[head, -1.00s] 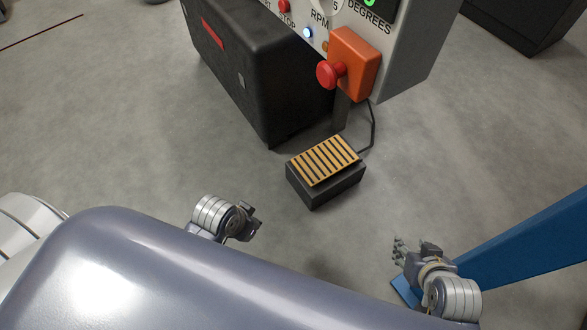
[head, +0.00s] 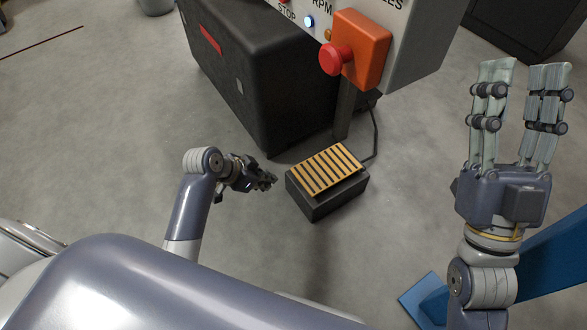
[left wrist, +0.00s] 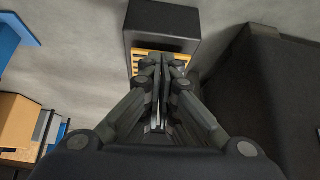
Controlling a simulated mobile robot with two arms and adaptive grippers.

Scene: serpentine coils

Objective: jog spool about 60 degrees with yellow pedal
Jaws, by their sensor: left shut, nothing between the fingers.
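The yellow pedal (head: 327,168) is a ridged plate with dark stripes on a black block on the floor. It also shows in the left wrist view (left wrist: 146,58), beyond my fingertips and partly hidden by them. My left gripper (head: 271,180) is just left of the pedal block, with its fingers shut and empty, pointing toward it. In the head view a small gap shows between the fingertips and the block. My right gripper (head: 522,72) is raised at the right with its two fingers spread apart, empty. The spool is not in view.
A control box with a red mushroom button (head: 334,59) on an orange housing (head: 362,48) stands behind the pedal. A large black cabinet (head: 262,85) is at the back left of the pedal. A cable (head: 376,135) runs behind the pedal. A blue beam (head: 555,258) is at the right.

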